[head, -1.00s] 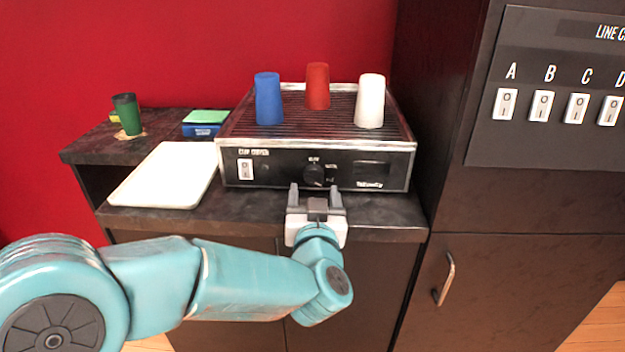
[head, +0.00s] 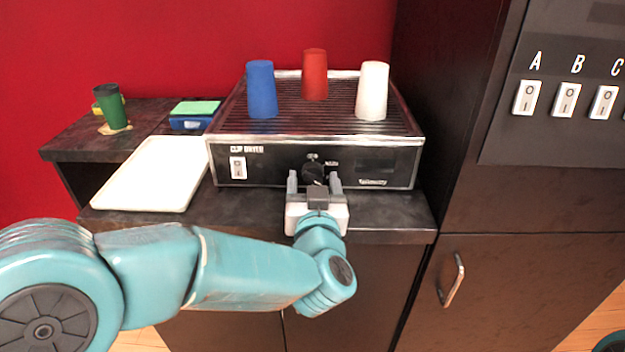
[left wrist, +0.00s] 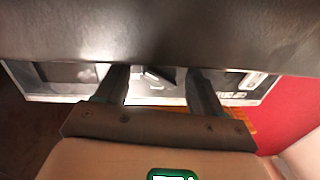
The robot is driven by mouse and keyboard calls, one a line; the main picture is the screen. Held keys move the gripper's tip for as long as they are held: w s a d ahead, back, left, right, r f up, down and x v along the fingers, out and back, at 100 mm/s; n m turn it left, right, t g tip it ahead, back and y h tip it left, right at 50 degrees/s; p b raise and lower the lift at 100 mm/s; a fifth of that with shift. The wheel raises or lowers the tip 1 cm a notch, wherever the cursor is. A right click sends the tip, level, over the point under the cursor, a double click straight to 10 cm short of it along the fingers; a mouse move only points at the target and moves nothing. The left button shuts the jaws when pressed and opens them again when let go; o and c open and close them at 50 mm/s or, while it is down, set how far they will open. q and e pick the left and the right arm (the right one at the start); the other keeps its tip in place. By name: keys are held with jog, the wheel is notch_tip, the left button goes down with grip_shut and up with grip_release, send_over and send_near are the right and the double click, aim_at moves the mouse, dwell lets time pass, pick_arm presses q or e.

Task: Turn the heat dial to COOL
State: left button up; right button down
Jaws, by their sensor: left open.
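The heat dial (head: 315,171) is a round black knob on the front panel of the cup dryer (head: 275,165). Small white labels stand above it and to its right; I cannot read them clearly. My left gripper (head: 314,181) is open in front of the dial, with one finger to each side of it in the head view. I cannot tell whether the fingers touch it. In the left wrist view the two dark fingers (left wrist: 156,84) are apart, with part of the dark dial (left wrist: 158,75) between them. The dial's lower part is hidden by the gripper. My right gripper is not in view.
Blue (head: 262,90), red (head: 314,75) and white (head: 371,91) cups stand upside down on the dryer's rack. A white switch (head: 238,167) is at the panel's left. A white tray (head: 150,178) lies left, near a green cup (head: 110,106) and sponge (head: 195,108). A dark cabinet (head: 470,190) stands right.

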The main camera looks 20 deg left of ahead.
pick_arm(q)
jog(key=c, duration=1)
